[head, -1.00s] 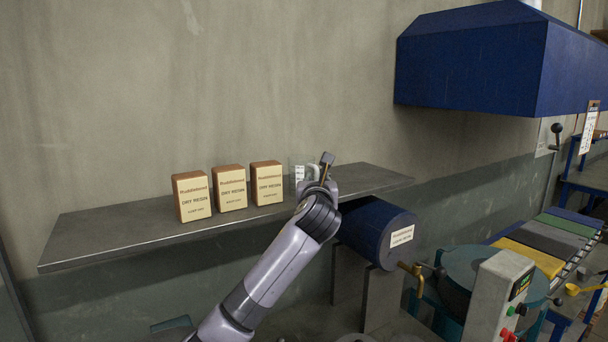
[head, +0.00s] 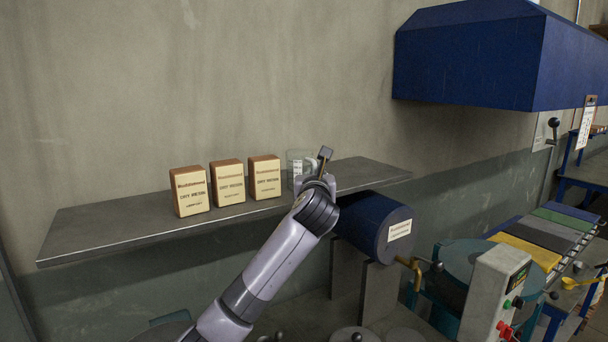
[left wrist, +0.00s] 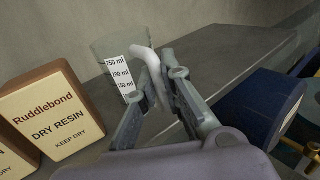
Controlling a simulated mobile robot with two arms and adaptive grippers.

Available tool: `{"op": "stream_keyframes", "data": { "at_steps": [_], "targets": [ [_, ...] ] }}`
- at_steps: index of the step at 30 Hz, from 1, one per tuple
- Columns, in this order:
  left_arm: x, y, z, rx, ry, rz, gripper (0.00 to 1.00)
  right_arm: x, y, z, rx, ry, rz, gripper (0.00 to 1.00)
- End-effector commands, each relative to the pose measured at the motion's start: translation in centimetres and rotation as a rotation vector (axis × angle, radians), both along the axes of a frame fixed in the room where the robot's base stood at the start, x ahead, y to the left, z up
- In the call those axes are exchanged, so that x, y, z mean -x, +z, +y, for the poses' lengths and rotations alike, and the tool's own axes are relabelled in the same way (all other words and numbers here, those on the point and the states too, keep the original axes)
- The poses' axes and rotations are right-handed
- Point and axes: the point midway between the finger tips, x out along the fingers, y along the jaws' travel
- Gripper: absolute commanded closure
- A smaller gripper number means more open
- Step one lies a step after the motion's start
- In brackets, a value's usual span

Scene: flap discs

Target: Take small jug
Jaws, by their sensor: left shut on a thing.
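The small jug is a clear measuring jug (head: 297,170) with a white scale label, at the shelf just right of the resin boxes. In the left wrist view the jug (left wrist: 112,72) is upright, with markings up to 250 ml and a pale handle at its right. My left gripper (head: 319,168) is at the jug's right side. In the left wrist view its fingers (left wrist: 153,84) are shut on the handle. I cannot tell whether the jug's base touches the shelf. My right gripper is not in view.
Three dry resin boxes (head: 228,183) stand in a row on the grey shelf (head: 110,228), left of the jug. A blue drum (head: 372,228) is below the shelf's right part. A blue hood (head: 470,60) hangs at upper right. The shelf's right end is clear.

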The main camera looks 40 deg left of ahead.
Motion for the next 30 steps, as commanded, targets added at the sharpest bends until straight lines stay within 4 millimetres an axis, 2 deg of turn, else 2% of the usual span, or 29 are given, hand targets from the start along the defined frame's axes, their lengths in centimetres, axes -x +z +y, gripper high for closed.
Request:
{"op": "stream_keyframes", "data": {
  "at_steps": [5,11,14,24,30],
  "targets": [
    [0.0,0.2,0.0,-0.001,0.0,-0.001,1.0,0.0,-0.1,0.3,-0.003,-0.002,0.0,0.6],
    [0.0,2.1,0.0,-0.001,0.001,-0.005,1.0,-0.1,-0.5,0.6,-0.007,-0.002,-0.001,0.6],
    [0.1,4.2,0.1,-0.001,0.002,-0.008,1.0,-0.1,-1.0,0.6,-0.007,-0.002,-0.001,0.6],
    [0.1,13.8,0.0,0.002,0.001,-0.006,1.0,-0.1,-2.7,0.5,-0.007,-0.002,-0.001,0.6],
    [0.1,17.8,0.0,0.0,0.001,-0.004,1.0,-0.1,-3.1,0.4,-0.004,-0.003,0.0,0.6]
  ]
}}
